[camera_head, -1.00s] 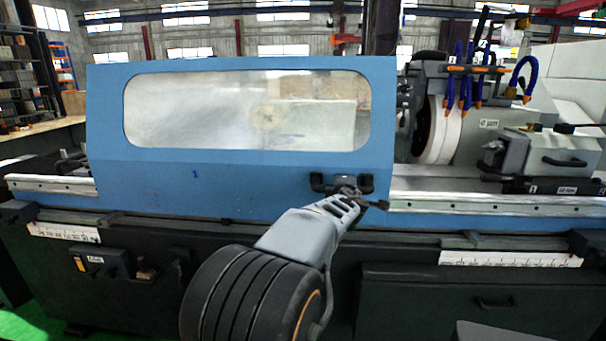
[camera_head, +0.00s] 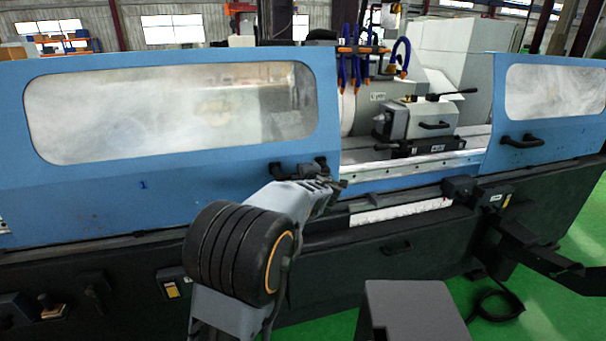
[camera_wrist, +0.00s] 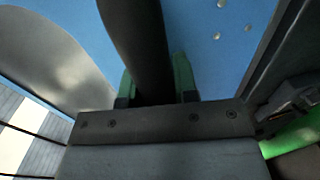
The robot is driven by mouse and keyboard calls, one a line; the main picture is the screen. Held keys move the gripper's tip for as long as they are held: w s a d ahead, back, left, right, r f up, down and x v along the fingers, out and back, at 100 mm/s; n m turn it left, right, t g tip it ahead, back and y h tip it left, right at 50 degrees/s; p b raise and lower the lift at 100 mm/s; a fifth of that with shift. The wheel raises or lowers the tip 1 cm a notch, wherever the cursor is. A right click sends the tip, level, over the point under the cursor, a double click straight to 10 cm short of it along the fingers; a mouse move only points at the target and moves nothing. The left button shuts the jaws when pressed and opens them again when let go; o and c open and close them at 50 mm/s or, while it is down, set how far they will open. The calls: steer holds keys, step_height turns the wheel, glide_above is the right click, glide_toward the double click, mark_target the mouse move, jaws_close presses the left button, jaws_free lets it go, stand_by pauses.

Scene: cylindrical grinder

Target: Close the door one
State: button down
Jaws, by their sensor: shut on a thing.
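Door one is the blue sliding door (camera_head: 110,190) with a long clouded window, marked with a "1", at the left in the head view. Its black handle (camera_head: 298,168) is near its lower right corner. My gripper (camera_head: 322,182) is at this handle. In the wrist view the dark handle bar (camera_wrist: 138,45) runs between the green-lined fingers of my gripper (camera_wrist: 158,85), which are shut on it. The fingertips are small and partly hidden in the head view. A second blue door (camera_head: 555,105) with a window and black handle (camera_head: 522,141) stands at the right.
A dark control arm (camera_head: 530,250) juts out at the right front.

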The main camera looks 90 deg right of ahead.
steer(key=shift+s, duration=0.1)
steer(key=c, duration=1.1)
jaws_free()
steer(key=shift+s+d, duration=0.1)
steer(key=shift+s, duration=0.05)
steer(key=shift+o, duration=1.1)
steer(key=v, duration=1.4)
steer(key=shift+w, duration=0.2)
